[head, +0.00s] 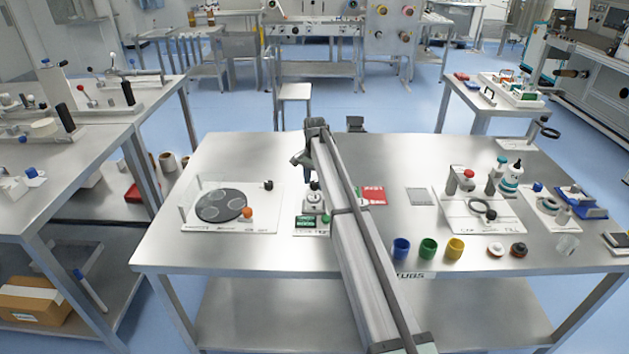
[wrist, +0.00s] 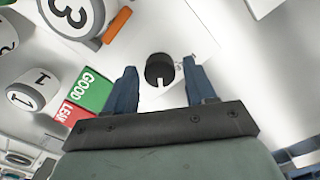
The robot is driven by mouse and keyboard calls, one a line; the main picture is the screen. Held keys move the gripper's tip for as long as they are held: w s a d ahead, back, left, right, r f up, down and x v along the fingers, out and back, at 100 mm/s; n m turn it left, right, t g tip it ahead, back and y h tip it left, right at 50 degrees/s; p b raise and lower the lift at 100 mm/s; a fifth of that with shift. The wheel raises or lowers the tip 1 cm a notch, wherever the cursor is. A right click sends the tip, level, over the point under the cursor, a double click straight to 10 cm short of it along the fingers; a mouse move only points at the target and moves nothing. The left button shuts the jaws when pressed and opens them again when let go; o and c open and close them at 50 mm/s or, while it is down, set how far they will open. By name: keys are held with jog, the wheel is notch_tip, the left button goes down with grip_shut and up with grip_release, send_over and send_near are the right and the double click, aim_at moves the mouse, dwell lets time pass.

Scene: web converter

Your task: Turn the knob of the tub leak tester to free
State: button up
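In the wrist view a black round knob (wrist: 159,70) with a white pointer line sits on a white surface. My gripper (wrist: 158,68) is open, its two blue-grey fingers apart with the knob showing between their tips. A gap shows on each side of the knob; I cannot tell the remaining depth. A green and red GOOD / LEAK sign (wrist: 84,100) lies left of the fingers. In the head view the sign (head: 311,222) stands by a small white unit (head: 313,201), left of my arm. My gripper (head: 303,160) is above the table there, its fingertips unclear.
A white plate (head: 262,223) with a dark disc and an orange ball lies left. In the wrist view, numbered white cylinders (wrist: 36,92) stand left of the sign. Blue, green and yellow cups (head: 428,248) stand right of my arm. The table's front left is clear.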

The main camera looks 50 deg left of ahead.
jog(key=c, duration=0.9)
jog(key=shift+n, duration=0.3)
jog(key=n, duration=0.3)
jog(key=shift+n, duration=0.3)
jog(key=n, duration=0.3)
jog(key=shift+n, duration=0.3)
jog(key=n, duration=0.4)
jog(key=shift+n, duration=2)
